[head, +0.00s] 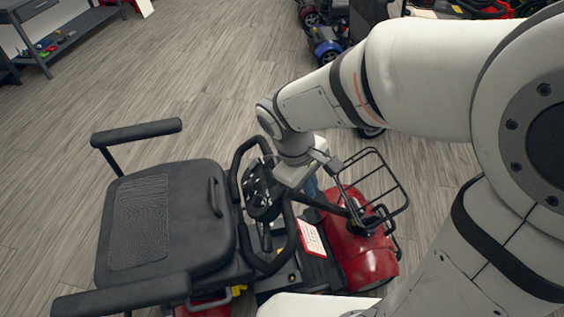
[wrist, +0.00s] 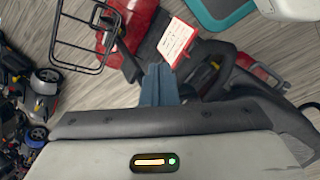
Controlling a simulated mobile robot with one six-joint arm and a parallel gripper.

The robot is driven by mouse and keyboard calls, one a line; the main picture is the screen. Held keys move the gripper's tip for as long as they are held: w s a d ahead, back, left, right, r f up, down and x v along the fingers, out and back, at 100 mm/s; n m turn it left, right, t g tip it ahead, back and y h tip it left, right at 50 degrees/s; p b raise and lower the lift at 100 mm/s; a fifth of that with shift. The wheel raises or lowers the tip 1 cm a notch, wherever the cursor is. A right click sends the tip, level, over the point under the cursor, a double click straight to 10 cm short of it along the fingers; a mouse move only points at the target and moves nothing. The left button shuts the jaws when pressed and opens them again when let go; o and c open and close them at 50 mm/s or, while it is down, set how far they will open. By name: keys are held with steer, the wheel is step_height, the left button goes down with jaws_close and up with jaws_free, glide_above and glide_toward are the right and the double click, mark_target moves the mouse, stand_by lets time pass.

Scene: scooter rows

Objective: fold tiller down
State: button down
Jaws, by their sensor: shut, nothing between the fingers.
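The red mobility scooter (head: 362,255) stands below my arm with its black seat (head: 165,225) at left. Its tiller (head: 262,188), with a black loop handlebar and dark console, stands up between the seat and the red front cover. A black wire basket (head: 376,190) is on the tiller's front side and also shows in the wrist view (wrist: 88,42). My gripper (head: 311,186) is beside the tiller, between console and basket. Its blue fingers (wrist: 160,80) are shut together with nothing between them. Whether they touch the tiller is hard to tell.
A white-and-red label plate (head: 311,238) lies on the scooter's floor. Other scooters (head: 326,45) stand at the back, and a grey shelf (head: 62,35) is at the far left. The wooden floor (head: 215,80) behind the scooter is clear. A teal-edged object (wrist: 222,15) shows in the wrist view.

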steer(key=s+a+f+n+t+h+b, duration=0.35)
steer(key=a+f+n, duration=0.65)
steer(key=a+f, duration=0.4)
steer(key=b, duration=0.3)
glide_above(270, 246)
steer(key=shift+g, duration=0.35)
step_height(270, 246, down, 8)
steer(key=shift+r, duration=0.2)
steer(key=d+r, duration=0.1)
steer(key=d+r+p, duration=0.1)
steer(key=r, duration=0.1)
steer(key=shift+w+d, duration=0.2)
steer(key=shift+r, duration=0.15)
